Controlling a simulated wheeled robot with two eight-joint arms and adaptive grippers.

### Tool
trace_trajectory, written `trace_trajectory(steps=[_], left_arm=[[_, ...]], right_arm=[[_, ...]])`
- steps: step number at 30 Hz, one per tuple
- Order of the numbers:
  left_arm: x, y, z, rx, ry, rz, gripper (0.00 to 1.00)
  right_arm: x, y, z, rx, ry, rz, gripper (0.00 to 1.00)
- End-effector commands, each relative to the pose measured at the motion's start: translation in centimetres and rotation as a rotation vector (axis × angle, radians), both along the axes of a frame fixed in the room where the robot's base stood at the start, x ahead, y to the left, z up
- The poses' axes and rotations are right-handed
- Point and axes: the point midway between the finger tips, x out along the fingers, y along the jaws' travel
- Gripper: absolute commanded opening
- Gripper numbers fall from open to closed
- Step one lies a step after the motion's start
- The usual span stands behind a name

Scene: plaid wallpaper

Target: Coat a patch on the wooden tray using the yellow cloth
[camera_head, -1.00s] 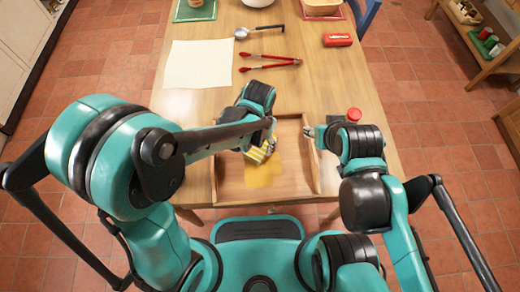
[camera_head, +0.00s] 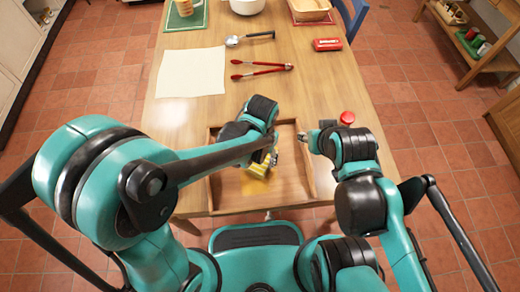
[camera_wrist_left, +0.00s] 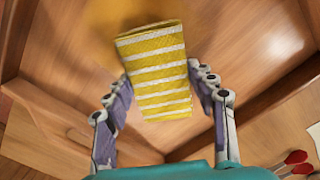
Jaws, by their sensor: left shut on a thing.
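The wooden tray (camera_head: 309,175) lies at the near edge of the table. The yellow-and-white striped cloth (camera_head: 257,161) is held by my left gripper (camera_head: 268,153) low over the tray's middle. In the left wrist view the folded cloth (camera_wrist_left: 158,75) sits between the two fingers of the gripper (camera_wrist_left: 160,88), shut on it. A yellow patch (camera_head: 254,183) shows on the tray floor in front of the cloth; part of it is hidden by the cloth and arm. My right gripper (camera_head: 310,138) is at the tray's right rim; its opening is unclear.
Red tongs (camera_head: 262,71), a ladle (camera_head: 250,38), a white sheet (camera_head: 190,72) and a red box (camera_head: 327,44) lie farther back. A red-lidded jar (camera_head: 347,118) stands right of the tray, close to my right arm. The table's right side is mostly clear.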

Motion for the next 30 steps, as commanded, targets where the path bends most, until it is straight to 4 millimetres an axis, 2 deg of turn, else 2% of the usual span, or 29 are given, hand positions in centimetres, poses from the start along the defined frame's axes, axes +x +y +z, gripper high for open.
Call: trace_trajectory(steps=[8,18,26,30], left_arm=[[-1.2,0.0,-0.1,0.000,0.000,-0.001,0.29],[-4.3,-0.1,-0.3,0.000,0.002,-0.002,0.29],[-5.3,-0.1,-0.3,0.000,0.004,-0.001,0.29],[-6.4,-0.2,-0.2,0.000,0.004,-0.003,0.29]], right_arm=[[0.0,0.0,0.0,0.000,0.000,0.000,0.40],[0.0,0.0,-0.1,0.000,0.000,0.000,0.40],[0.0,0.0,-0.1,0.000,0.000,0.000,0.40],[0.0,0.0,0.0,0.000,0.000,0.000,0.40]])
